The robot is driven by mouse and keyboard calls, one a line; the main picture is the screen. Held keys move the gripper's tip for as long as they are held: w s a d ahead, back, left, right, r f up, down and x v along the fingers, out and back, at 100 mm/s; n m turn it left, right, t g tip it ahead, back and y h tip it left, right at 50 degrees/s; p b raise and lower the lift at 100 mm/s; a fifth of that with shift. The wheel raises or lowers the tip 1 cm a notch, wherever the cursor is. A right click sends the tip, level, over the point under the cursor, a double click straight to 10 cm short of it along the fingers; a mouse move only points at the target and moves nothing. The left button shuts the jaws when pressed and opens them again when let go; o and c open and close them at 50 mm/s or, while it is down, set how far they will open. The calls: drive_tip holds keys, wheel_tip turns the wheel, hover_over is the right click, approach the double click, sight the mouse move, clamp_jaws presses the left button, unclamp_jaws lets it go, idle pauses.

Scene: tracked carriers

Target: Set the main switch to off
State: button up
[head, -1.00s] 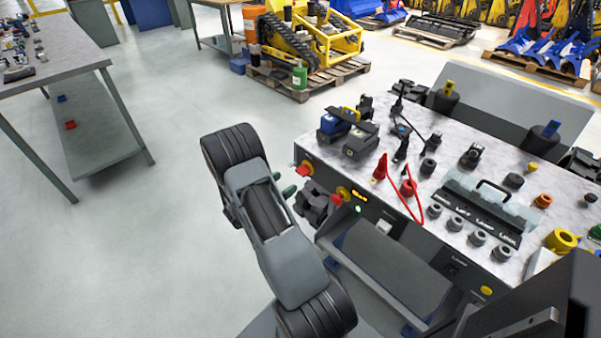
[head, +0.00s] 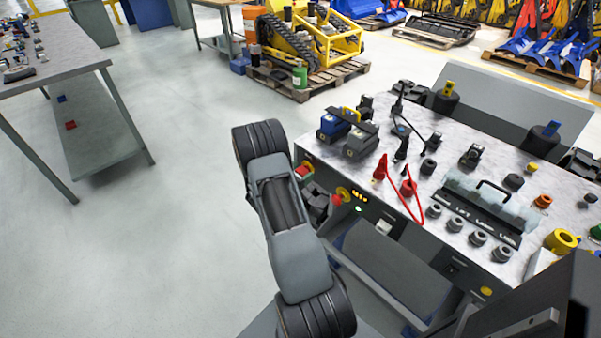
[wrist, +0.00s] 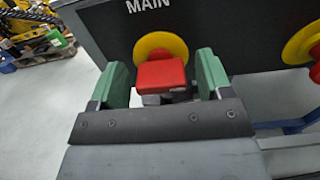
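The main switch (wrist: 161,73) is a red handle on a round yellow plate (wrist: 160,46), under the word MAIN on the dark panel front. In the head view its red handle (head: 303,170) shows at the left end of the bench front, partly hidden by my arm. My gripper (wrist: 161,68) has two green fingers, one on each side of the red handle. The fingers are apart, with a narrow gap visible at the right of the handle; contact at the left is unclear. In the head view my gripper is mostly hidden behind my wrist.
A second red knob on a yellow plate (wrist: 304,42) is to the right on the same panel; it also shows in the head view (head: 343,194). The bench top (head: 455,155) holds batteries, red cables and several plugs. The floor left of my arm is clear.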

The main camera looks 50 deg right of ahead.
drive_tip(key=c, duration=0.8)
drive_tip(key=shift+c, duration=0.2)
drive_tip(key=n+p, duration=0.1)
drive_tip(key=n, duration=0.3)
drive_tip(key=shift+r+p, duration=0.1)
drive_tip(key=shift+p, duration=0.3)
drive_tip(key=n+p, duration=0.1)
drive_tip(key=n, duration=0.3)
drive_tip(key=shift+w+n+p, duration=0.15)
drive_tip(key=shift+n+p, duration=0.15)
drive_tip(key=shift+p, duration=0.05)
drive_tip(key=n+p, duration=0.1)
drive_tip(key=n, duration=0.3)
drive_tip(key=shift+n+p, duration=0.3)
drive_tip(key=shift+w+f+n+p, duration=0.15)
drive_tip(key=shift+n+p, duration=0.15)
drive_tip(key=shift+n, duration=0.8)
drive_tip(key=shift+s+f+n+p, duration=0.1)
drive_tip(key=shift+n+p, duration=0.15)
drive_tip(key=shift+n, duration=0.85)
